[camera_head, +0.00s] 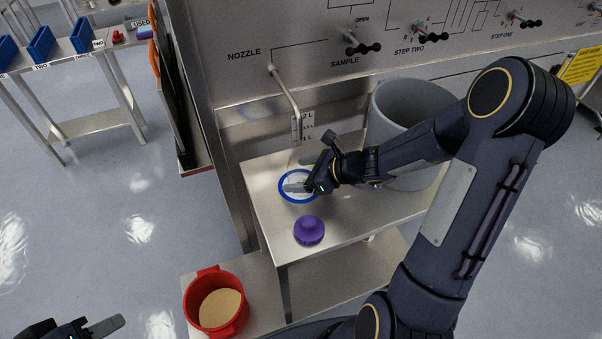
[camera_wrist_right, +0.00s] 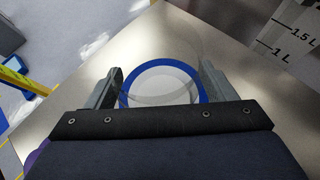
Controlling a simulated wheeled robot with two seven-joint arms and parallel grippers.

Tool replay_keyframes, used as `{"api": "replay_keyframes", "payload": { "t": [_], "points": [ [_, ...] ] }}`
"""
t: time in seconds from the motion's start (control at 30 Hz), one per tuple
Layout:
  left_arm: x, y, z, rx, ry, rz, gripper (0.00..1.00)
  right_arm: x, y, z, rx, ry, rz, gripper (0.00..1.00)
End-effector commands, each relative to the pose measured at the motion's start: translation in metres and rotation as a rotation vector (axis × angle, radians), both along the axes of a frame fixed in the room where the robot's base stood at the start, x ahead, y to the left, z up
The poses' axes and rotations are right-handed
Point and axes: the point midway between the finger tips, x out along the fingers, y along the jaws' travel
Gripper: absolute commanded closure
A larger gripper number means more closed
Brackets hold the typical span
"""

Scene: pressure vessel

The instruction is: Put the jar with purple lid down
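A purple knobbed lid (camera_head: 309,230) lies on the steel table near its front edge. A blue ring (camera_head: 298,200) lies behind it; it also shows in the right wrist view (camera_wrist_right: 161,64). My right gripper (camera_head: 296,187) is over this ring, apart from the lid. In the right wrist view its fingers (camera_wrist_right: 161,85) stand wide apart, against both sides of a faint, clear jar (camera_wrist_right: 160,48) over the ring. Whether the jar touches the table is unclear. My left gripper (camera_head: 95,330) is at the bottom left, partly cut off, with one finger showing clearly.
A large grey bin (camera_head: 395,110) stands at the table's back right. A nozzle pipe (camera_head: 285,90) and a litre scale (camera_head: 308,127) are behind the ring. A red bucket (camera_head: 216,305) of tan material stands on the lower shelf. The table's front right is clear.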

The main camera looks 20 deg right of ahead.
Motion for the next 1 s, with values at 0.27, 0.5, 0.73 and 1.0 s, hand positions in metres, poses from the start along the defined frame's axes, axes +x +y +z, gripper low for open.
{"api": "replay_keyframes", "payload": {
  "t": [0.27, 0.5, 0.73, 1.0],
  "points": [
    [0.0, 0.0, 0.0, 0.0, 0.0, 0.0, 0.6, 0.0, 0.0, 0.0, 0.0, 0.0, 0.0, 0.16],
    [0.0, 0.0, 0.005, 0.0, 0.0, 0.0, 0.6, -0.012, -0.013, 0.012, -0.002, -0.002, -0.006, 0.16],
    [0.0, 0.0, 0.013, 0.0, 0.0, 0.0, 0.6, -0.043, -0.04, 0.04, -0.003, -0.002, -0.006, 0.16],
    [0.0, 0.0, 0.018, 0.0, 0.0, 0.0, 0.6, -0.07, -0.064, 0.061, -0.002, -0.001, -0.003, 0.16]
  ]
}}
